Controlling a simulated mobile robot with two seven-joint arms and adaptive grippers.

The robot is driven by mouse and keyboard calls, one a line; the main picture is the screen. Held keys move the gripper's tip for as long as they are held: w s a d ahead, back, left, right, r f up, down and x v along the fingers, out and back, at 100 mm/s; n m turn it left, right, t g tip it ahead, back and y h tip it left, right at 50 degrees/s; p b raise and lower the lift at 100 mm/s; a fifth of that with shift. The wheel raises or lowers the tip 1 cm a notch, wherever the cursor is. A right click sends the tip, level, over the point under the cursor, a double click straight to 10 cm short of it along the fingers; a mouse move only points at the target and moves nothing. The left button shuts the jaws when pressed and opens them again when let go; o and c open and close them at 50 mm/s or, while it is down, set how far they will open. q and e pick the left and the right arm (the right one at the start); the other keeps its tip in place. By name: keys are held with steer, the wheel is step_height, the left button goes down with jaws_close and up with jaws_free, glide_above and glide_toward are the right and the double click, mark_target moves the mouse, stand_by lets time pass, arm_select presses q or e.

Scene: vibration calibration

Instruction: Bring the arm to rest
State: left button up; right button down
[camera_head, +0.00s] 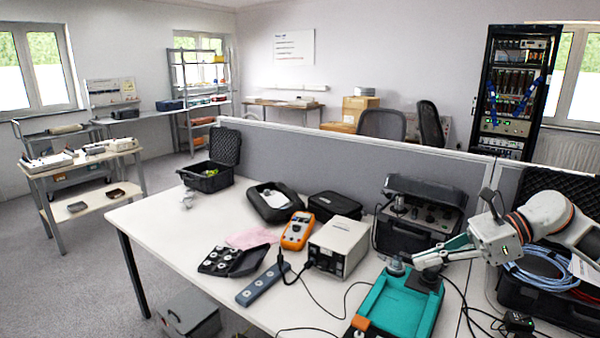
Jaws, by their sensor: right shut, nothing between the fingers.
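My right arm comes in from the right edge. My right gripper (426,277) is shut and empty. It is over the right back part of a teal tray-like unit (398,305) on the white table; I cannot tell whether its tips touch the unit. A small grey cylindrical piece (396,266) stands at the back of the unit, left of the gripper. My left gripper is not in view.
A white instrument box (339,246), an orange multimeter (297,231), a power strip (263,284) and an open black case of round parts (234,260) lie left. An open instrument case (421,214) stands behind the gripper. Cables lie at right. The table's left front (160,225) is clear.

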steer(key=s+a+f+m+t+y+b, duration=0.1)
steer(key=s+a+f+m+t+y, duration=0.2)
steer(key=a+f+m, duration=0.45)
steer(key=s+a+f+m+t+y, duration=0.15)
steer(key=a+f+m+t, duration=0.3)
steer(key=a+m, duration=0.45)
steer(key=s+d+f+m+t+h, duration=0.2)
steer(key=f+m+h, duration=0.1)
steer(key=f+m, duration=0.35)
steer(key=s+d+f+m+t+h+b, duration=0.1)
steer(key=s+d+f+m+t+h, duration=0.1)
steer(key=f+m+h, duration=0.35)
steer(key=s+d+f+m+t+h, duration=0.1)
steer(key=s+d+f+m+t, duration=0.15)
steer(key=f+m, duration=0.55)
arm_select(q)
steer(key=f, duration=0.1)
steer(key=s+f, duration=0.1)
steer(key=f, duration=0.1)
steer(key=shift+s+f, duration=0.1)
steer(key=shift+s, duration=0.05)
arm_select(e)
steer(key=s+d+f+m+g+h, duration=0.4)
steer(key=s+f+m, duration=0.6)
steer(key=s, duration=0.5)
step_height(320, 180, down, 2)
steer(key=shift+f+g+h, duration=0.1)
steer(key=shift+g+h, duration=0.2)
steer(key=shift+g, duration=0.6)
